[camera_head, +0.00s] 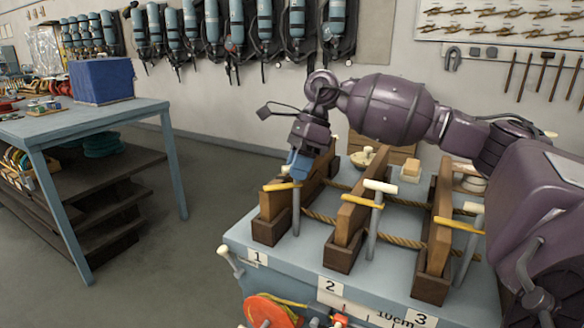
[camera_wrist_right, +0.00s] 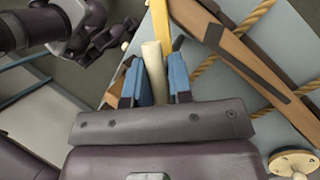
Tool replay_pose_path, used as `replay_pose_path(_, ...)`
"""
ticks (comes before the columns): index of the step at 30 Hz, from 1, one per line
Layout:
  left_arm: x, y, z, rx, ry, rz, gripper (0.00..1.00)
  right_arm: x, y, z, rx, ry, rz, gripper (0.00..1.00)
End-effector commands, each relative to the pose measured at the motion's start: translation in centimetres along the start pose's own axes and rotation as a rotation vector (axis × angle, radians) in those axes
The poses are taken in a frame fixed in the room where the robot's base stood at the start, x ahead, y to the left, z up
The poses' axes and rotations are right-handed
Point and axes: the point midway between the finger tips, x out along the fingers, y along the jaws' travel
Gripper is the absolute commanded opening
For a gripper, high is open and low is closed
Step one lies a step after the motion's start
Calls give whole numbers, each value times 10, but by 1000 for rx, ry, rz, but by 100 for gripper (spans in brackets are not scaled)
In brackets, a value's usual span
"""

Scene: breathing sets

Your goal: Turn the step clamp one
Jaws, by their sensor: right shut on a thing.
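Step clamp one is the leftmost of three clamps on the blue-grey bench, behind the label 1 (camera_head: 256,257). Its grey post (camera_head: 296,212) stands upright and its yellow bar (camera_head: 283,186) crosses near the top. My right gripper (camera_head: 298,165) comes down over the top of this clamp. In the right wrist view, the blue fingers (camera_wrist_right: 154,88) are shut on the cream handle (camera_wrist_right: 152,60), one finger on each side. My left gripper does not show.
Clamp two, with its cream T-handle (camera_head: 380,186), and clamp three, with its yellow bar (camera_head: 458,224), stand to the right. Ropes (camera_head: 400,240) run between the wooden blocks. A red reel (camera_head: 268,310) sits at the bench front. Open floor lies left, before another table (camera_head: 75,122).

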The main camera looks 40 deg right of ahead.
Motion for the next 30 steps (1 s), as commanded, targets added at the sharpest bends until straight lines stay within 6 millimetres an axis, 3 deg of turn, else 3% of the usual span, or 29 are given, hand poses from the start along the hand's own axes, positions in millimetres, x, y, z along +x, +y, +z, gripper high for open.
replay_pose_path(14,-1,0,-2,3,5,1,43,1,1,-2,-12,5,12,0)
replay_pose_path(15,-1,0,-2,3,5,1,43,1,1,-2,-11,5,12,24)
replay_pose_path(19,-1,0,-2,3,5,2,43,1,1,-2,-12,5,10,43)
replay_pose_path(30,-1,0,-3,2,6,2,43,-5,0,-1,-12,4,5,43)
